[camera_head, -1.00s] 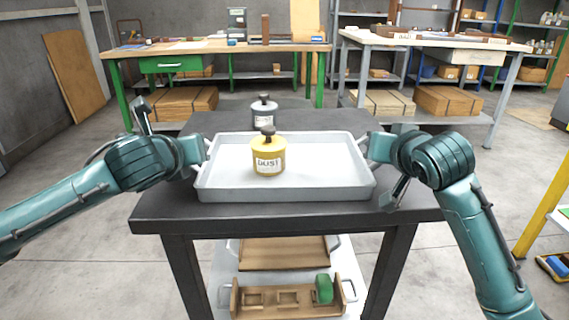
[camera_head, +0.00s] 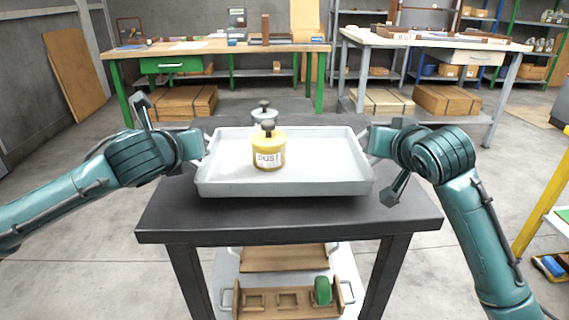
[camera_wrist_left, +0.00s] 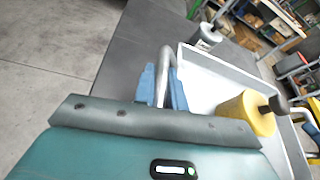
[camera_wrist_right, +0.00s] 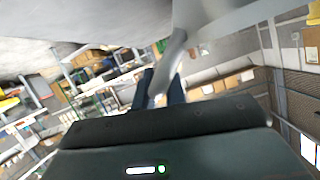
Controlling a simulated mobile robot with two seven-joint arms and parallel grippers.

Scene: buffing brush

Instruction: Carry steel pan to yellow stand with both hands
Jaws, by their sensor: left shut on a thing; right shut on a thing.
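The steel pan (camera_head: 330,184) is a light grey rectangular tray with a loop handle at each end. It is held level, seemingly a little above the dark table (camera_head: 300,222). A yellow jar labelled DUST (camera_head: 268,152) stands in it, left of centre. My left gripper (camera_head: 204,150) is shut on the pan's left handle, which shows between blue fingers in the left wrist view (camera_wrist_left: 163,86). My right gripper (camera_head: 369,145) is shut on the right handle, also seen in the right wrist view (camera_wrist_right: 163,88). A yellow frame (camera_head: 540,195), perhaps the yellow stand, is partly visible at the right edge.
A wooden holder with a green roll (camera_head: 323,290) sits on the lower shelf. Workbenches (camera_head: 215,47) line the back. Open floor lies between the table and the yellow frame.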

